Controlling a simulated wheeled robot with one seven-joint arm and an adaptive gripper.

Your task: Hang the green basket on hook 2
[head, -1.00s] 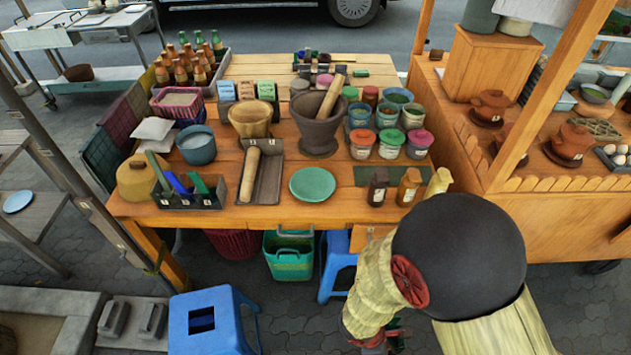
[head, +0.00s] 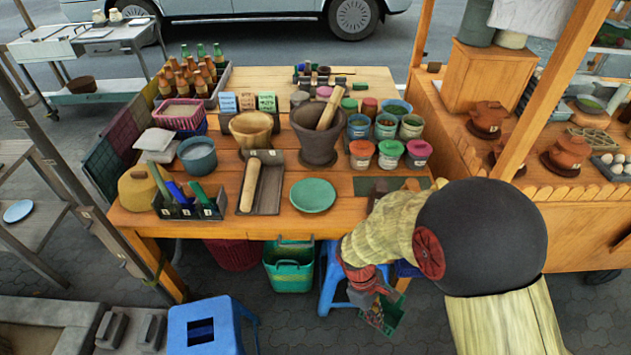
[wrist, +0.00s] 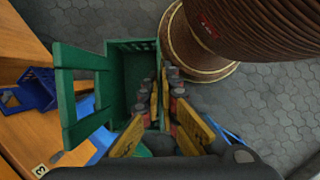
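My gripper (head: 372,312) is low in front of the table's right end in the head view. Its yellow fingers (wrist: 165,95) are close together in the wrist view, with the right side of a green basket (wrist: 130,75) between them. The basket's handle frame stands out to the left. In the head view only part of this basket (head: 394,316) shows, beside and behind my gripper, below table height. Another green basket (head: 289,268) is at the table's front. I cannot make out hook 2; a tag reading 3 (wrist: 40,170) is on the wooden edge.
A blue basket (wrist: 35,92) is beside the wooden table in the wrist view, near the green handle. A blue stool (head: 332,280) stands under the table and another (head: 205,325) at front left. A ribbed brown column stands close on the basket's right in the wrist view.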

